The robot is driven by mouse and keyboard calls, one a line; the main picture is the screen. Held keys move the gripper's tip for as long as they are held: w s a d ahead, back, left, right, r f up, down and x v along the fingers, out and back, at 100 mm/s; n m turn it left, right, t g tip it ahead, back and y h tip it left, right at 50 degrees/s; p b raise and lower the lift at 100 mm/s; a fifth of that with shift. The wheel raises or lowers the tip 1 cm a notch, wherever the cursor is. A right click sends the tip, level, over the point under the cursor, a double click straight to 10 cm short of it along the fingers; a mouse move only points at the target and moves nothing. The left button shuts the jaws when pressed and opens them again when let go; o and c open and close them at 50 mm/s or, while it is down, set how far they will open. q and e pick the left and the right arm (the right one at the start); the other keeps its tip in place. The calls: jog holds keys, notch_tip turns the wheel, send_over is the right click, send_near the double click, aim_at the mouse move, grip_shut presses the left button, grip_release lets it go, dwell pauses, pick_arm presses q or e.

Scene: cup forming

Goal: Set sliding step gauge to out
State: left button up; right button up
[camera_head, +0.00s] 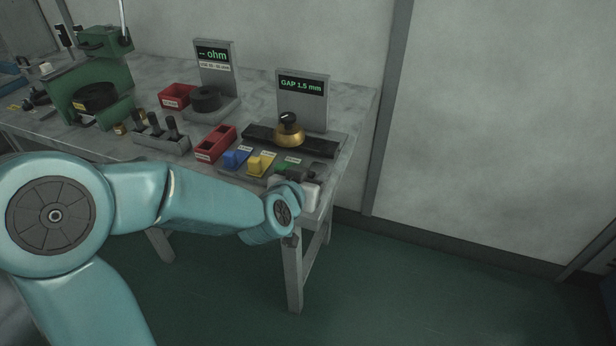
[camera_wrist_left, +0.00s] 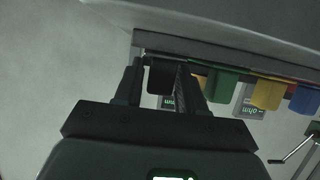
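In the head view, a row of blocks lies at the table's front right: blue (camera_head: 236,158), yellow (camera_head: 261,164) and green (camera_head: 287,166). A black block (camera_wrist_left: 161,79) shows beside the green one (camera_wrist_left: 228,84) in the left wrist view. Behind the row, a brass piece with a black knob (camera_head: 289,131) sits on a black rail (camera_head: 318,147), below a display reading GAP 1.5 mm (camera_head: 302,87). Which part is the step gauge is not clearly marked. My left gripper (camera_wrist_left: 156,82) is open, its fingers either side of the black block; contact is unclear. My right gripper is out of view.
Red bins (camera_head: 215,144), a holder with black pegs (camera_head: 162,140), an ohm display (camera_head: 213,56) and a green press (camera_head: 97,80) stand on the grey table (camera_head: 350,115) to the left. Open floor (camera_head: 430,285) lies right of the table.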

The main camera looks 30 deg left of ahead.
pick_arm(q)
jog(key=shift+o, duration=0.4)
jog(key=shift+s+r, duration=0.1)
jog(key=shift+s, duration=0.05)
jog(key=shift+w, duration=0.2)
jog(key=b+v, duration=0.3)
jog(key=v, duration=1.3)
jog(key=shift+b, duration=0.3)
jog(key=shift+s+d, duration=0.1)
jog(key=shift+s, duration=0.05)
